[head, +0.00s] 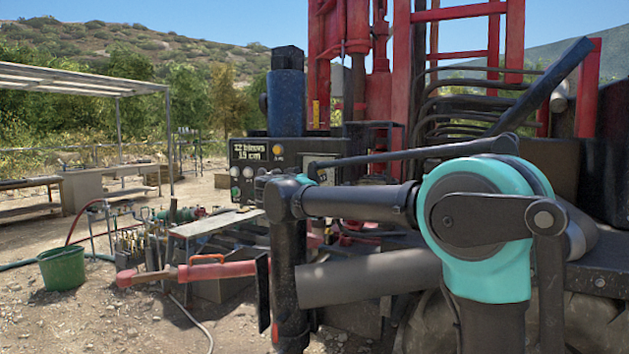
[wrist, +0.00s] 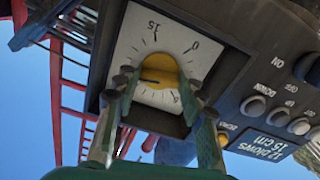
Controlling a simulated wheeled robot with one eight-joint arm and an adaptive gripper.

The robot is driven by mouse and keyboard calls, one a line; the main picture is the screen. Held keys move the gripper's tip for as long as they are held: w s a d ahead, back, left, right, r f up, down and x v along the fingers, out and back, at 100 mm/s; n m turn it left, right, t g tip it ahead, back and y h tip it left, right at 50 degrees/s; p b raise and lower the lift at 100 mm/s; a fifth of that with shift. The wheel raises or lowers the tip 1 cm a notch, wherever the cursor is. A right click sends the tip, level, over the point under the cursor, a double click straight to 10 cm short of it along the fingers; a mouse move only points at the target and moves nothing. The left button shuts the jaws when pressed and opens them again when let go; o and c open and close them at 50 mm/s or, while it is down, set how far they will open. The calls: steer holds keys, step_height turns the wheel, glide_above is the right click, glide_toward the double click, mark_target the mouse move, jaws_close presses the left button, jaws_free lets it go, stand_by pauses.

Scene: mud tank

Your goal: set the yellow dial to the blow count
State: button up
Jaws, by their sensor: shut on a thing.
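The yellow dial (wrist: 158,68) sits in the middle of a white scale plate (wrist: 138,33) in the wrist view. The plate has tick marks and the figures 15 and 0; the view is turned, so they appear tilted. A dark pointer line on the dial points left in this view. My gripper (wrist: 160,86) is shut on the dial, one finger on each side, hiding part of the scale.
A yellow button (wrist: 222,138) and several pale buttons (wrist: 277,117) lie right of the dial on the black housing. In the head view, the red drill mast (head: 400,60) rises behind my arm. A table (head: 215,222) and green bucket (head: 62,267) stand left.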

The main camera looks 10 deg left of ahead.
steer(key=shift+f+m, duration=0.1)
steer(key=shift+m, duration=0.9)
steer(key=o, duration=1.2)
steer(key=shift+c, duration=0.2)
steer(key=shift+s, duration=0.1)
steer(key=v, duration=1.2)
